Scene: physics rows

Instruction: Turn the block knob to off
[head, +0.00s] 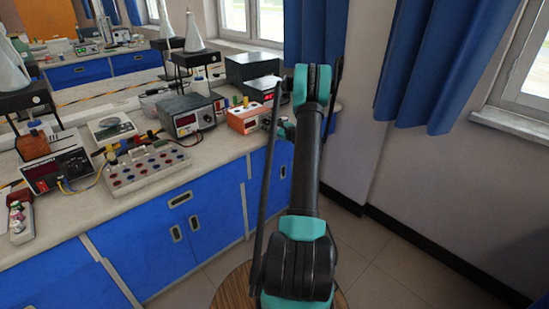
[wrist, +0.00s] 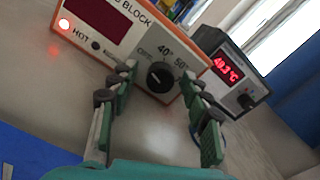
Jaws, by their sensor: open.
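The block heater has an orange-edged white front with "BLOCK" lettering, a dark red display and a lit "HOT" lamp (wrist: 64,25). Its round black block knob (wrist: 160,76) sits at the right of that front, with 40° and 50° marks above and an OFF mark to the upper left. Exactly where its pointer stands is hard to tell. In the head view the heater is the orange box (head: 243,121) on the bench. My gripper (wrist: 158,80) is open, its green fingers on either side of the knob in the picture; contact cannot be seen. My arm partly hides the gripper in the head view.
A dark instrument (wrist: 232,72) with a red 49.3 °C readout stands just right of the heater. A grey power supply (head: 187,116) and a socket board (head: 146,167) stand to the left on the bench (head: 85,200). Blue cabinets (head: 155,248) lie below.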

